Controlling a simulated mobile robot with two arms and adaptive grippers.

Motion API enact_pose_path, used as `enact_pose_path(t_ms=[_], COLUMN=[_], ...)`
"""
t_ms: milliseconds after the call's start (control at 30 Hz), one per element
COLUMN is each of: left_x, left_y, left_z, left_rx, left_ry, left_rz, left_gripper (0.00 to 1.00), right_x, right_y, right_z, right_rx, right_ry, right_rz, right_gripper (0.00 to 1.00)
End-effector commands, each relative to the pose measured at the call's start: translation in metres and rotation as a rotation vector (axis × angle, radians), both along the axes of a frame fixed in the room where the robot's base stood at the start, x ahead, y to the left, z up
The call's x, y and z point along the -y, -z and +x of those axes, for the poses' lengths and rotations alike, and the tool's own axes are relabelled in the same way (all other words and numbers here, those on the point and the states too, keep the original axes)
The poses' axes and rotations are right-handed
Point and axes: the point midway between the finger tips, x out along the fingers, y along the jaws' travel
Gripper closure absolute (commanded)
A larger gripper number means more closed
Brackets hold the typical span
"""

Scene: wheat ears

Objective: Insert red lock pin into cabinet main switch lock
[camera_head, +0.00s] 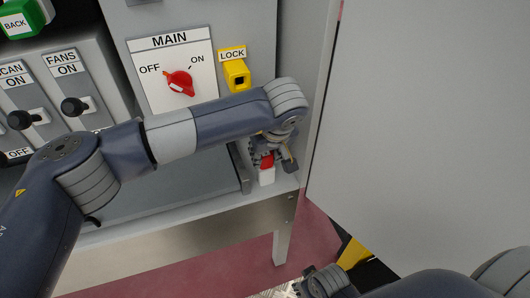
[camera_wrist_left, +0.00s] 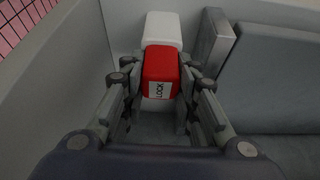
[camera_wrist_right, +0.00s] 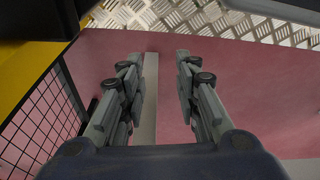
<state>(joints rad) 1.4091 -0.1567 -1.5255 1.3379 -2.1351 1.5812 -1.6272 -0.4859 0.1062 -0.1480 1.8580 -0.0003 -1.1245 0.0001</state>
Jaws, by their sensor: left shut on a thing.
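The red lock pin (camera_wrist_left: 161,66), with a "LOCK" label, is between the fingers of my left gripper (camera_wrist_left: 158,84), which is shut on it. In the head view the red pin (camera_head: 267,160) shows just above a white block (camera_head: 266,176) at the shelf's right end. The white block (camera_wrist_left: 163,30) is directly behind the pin in the left wrist view; I cannot tell whether they touch. The yellow main switch lock (camera_head: 237,74) with a dark square hole is on the cabinet, under the "LOCK" label. My right gripper (camera_wrist_right: 161,75) is open and empty above the floor.
The red MAIN knob (camera_head: 179,83) is left of the lock. A grey shelf (camera_head: 150,220) runs below the panel. A large grey door panel (camera_head: 420,130) stands to the right. A grey tray (camera_wrist_left: 275,70) lies beside the pin. Black-handled switches (camera_head: 75,106) are at far left.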

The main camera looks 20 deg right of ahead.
Motion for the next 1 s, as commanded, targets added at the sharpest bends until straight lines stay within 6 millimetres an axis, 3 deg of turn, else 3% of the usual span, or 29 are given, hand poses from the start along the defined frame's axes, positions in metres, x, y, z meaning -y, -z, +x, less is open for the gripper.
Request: enact_pose_path(t_ms=[100, 133, 200, 667, 800, 1000], left_x=[0.000, 0.000, 0.000, 0.000, 0.000, 0.006], left_y=[0.001, 0.001, 0.001, 0.000, -0.001, -0.044], left_z=[0.000, 0.000, 0.000, 0.000, 0.000, -0.017], left_rx=[0.001, 0.000, 0.000, -0.002, -0.002, 0.006], left_ry=[0.000, 0.000, 0.000, 0.000, 0.000, 0.004], left_rz=[0.000, 0.000, 0.000, 0.000, -0.001, -0.001], left_gripper=[0.98, 0.66, 0.52, 0.52, 0.52, 0.52], right_x=[0.000, 0.000, -0.001, 0.000, 0.003, 0.002], right_y=[-0.001, -0.004, -0.006, -0.005, 0.017, 0.026], right_z=[-0.001, -0.001, 0.001, 0.001, -0.006, -0.008], right_rx=[-0.006, -0.004, 0.002, 0.005, -0.015, -0.016], right_ry=[0.000, 0.000, 0.001, 0.001, 0.001, -0.002], right_rz=[-0.001, -0.001, 0.001, 0.001, -0.004, -0.003], right_gripper=[0.70, 0.70, 0.70, 0.70, 0.70, 0.70])
